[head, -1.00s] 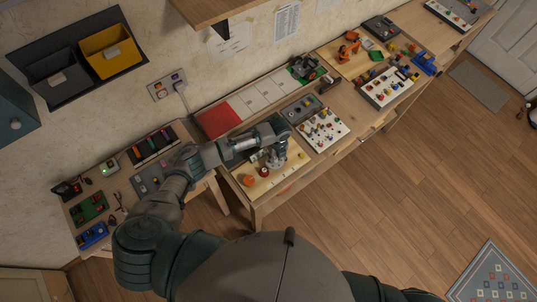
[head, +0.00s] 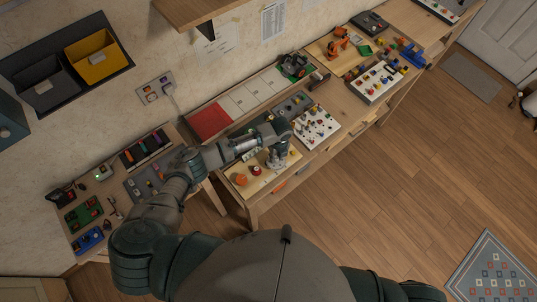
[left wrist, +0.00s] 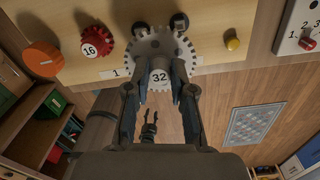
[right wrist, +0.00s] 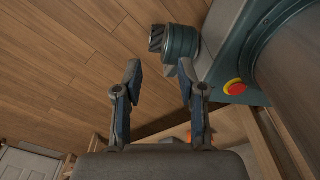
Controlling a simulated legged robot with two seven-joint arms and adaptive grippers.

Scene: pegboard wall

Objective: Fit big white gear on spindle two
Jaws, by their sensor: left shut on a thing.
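The big white gear (left wrist: 158,47), a pale toothed disc marked 32, is between the fingers of my left gripper (left wrist: 160,78) in the left wrist view. My left gripper is shut on it, over the front edge of the wooden gear board (left wrist: 210,20). Two dark round posts (left wrist: 180,22) show at the gear's far rim. A label 1 (left wrist: 116,73) is left of the gear; a label at its right is partly covered. I cannot tell whether a spindle passes through the gear. My right gripper (right wrist: 160,75) is open and empty, above the floor.
A red gear (left wrist: 97,41) marked 16 and an orange knob (left wrist: 43,58) are on the board's left; a yellow peg (left wrist: 232,44) is on its right. A white numbered panel (head: 315,126) stands beside the board. Open floor lies in front of the bench.

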